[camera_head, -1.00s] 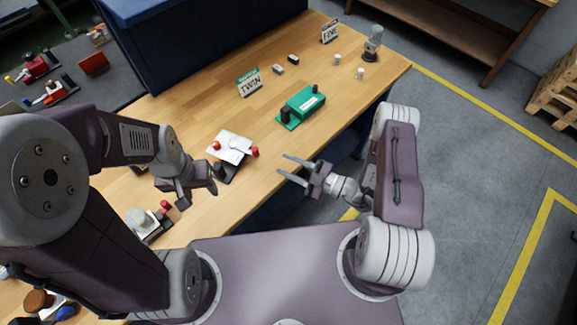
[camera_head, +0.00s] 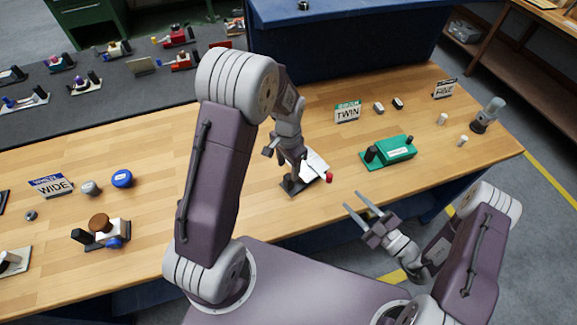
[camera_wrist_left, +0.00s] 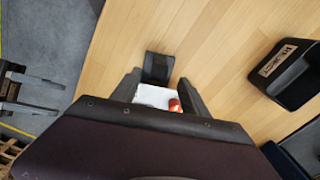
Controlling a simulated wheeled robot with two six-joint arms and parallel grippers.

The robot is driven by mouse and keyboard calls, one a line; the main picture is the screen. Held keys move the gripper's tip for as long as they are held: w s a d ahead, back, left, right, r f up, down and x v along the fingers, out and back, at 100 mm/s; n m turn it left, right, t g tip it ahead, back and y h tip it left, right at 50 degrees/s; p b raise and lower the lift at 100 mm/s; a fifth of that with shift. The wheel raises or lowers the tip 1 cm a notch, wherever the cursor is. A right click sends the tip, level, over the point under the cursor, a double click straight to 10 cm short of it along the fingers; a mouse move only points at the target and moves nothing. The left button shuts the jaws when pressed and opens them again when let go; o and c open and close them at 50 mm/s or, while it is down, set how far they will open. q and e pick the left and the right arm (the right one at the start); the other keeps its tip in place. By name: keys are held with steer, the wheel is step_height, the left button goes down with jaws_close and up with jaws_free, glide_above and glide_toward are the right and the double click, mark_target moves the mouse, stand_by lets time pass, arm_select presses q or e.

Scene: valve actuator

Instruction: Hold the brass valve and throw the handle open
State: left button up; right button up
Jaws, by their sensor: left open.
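I cannot pick out a surely brass valve. A unit with a white plate (camera_head: 314,161), a red knob (camera_head: 329,177) and a dark block (camera_head: 292,186) sits mid-table. My left gripper (camera_head: 285,157) is open over it and hides part of it. In the left wrist view the white plate (camera_wrist_left: 155,96) and red knob (camera_wrist_left: 174,105) show between the fingers, with the dark block (camera_wrist_left: 157,67) just beyond. I cannot tell whether the fingers touch it. My right gripper (camera_head: 362,208) is open and empty off the table's front edge.
A green unit (camera_head: 397,149) stands to the right, near the TWIN sign (camera_head: 347,113). A brown-knobbed unit (camera_head: 103,231) is at the left. A black bin (camera_wrist_left: 296,76) shows in the left wrist view. A blue box (camera_head: 345,40) stands behind.

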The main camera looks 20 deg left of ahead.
mark_target(288, 182)
arm_select(q)
steer(key=shift+s, duration=0.15)
steer(key=shift+f, duration=0.35)
step_height(288, 182, down, 8)
steer(key=shift+f, duration=0.15)
jaws_close()
stand_by(1.1)
